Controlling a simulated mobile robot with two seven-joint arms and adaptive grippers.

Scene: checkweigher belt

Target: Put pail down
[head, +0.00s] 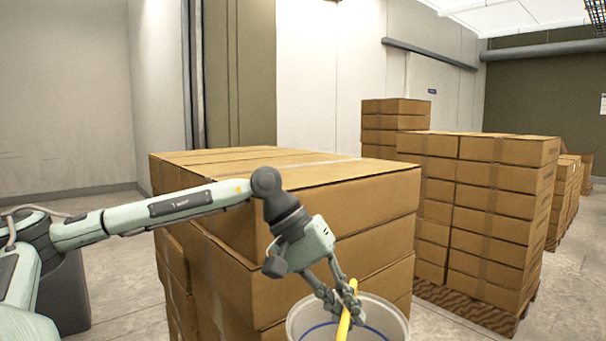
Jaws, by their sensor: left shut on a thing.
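A pale, translucent pail (388,318) with a blue line inside shows at the bottom edge of the head view, right of centre. Its lower part is cut off by the frame, so what is under it is hidden. A yellow handle (345,322) rises from the pail. My left gripper (346,298) points down over the pail's opening and is shut on the yellow handle. My right gripper is not in view.
A stack of large cardboard boxes (385,200) stands just behind the pail and my left arm. More boxes (490,205) stand on a wooden pallet (465,306) at the right. Bare concrete floor (570,290) shows at the far right.

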